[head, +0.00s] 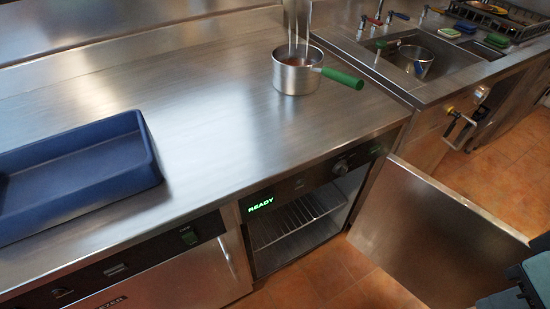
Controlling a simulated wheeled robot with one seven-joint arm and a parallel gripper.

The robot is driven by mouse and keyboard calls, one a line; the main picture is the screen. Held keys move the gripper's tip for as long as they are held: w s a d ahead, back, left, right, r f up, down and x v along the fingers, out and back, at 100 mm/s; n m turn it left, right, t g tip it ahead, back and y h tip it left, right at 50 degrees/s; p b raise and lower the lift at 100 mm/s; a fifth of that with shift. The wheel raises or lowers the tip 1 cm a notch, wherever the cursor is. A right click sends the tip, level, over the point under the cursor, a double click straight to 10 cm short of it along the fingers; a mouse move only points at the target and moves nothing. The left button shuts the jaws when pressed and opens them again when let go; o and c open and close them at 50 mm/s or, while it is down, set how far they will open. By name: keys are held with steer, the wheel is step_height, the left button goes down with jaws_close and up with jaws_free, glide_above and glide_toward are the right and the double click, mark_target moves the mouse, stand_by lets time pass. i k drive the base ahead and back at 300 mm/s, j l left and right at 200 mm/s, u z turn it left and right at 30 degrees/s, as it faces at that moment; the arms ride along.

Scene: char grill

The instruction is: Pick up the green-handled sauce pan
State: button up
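A steel sauce pan (290,78) with a green handle (343,78) stands upright on the steel counter. Its handle points right, toward the counter's right end. Thin upright metal pieces show inside and above the pan, and something brownish is in it. My gripper's fingertips do not show; only a dark piece, seemingly of my arm, shows at the lower right corner.
A blue tray (150,168) lies on the counter (215,130) at left. Below the counter, a lit oven (300,222) reads READY. Its steel door (430,240) stands open into the floor space. The sink (465,68) is at right. The middle of the counter is clear.

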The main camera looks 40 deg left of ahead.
mark_target(297, 69)
steer(key=i+l+u, duration=0.25)
steer(key=i+u, duration=0.25)
steer(key=k+l+u, duration=0.1)
steer(key=u, duration=1.05)
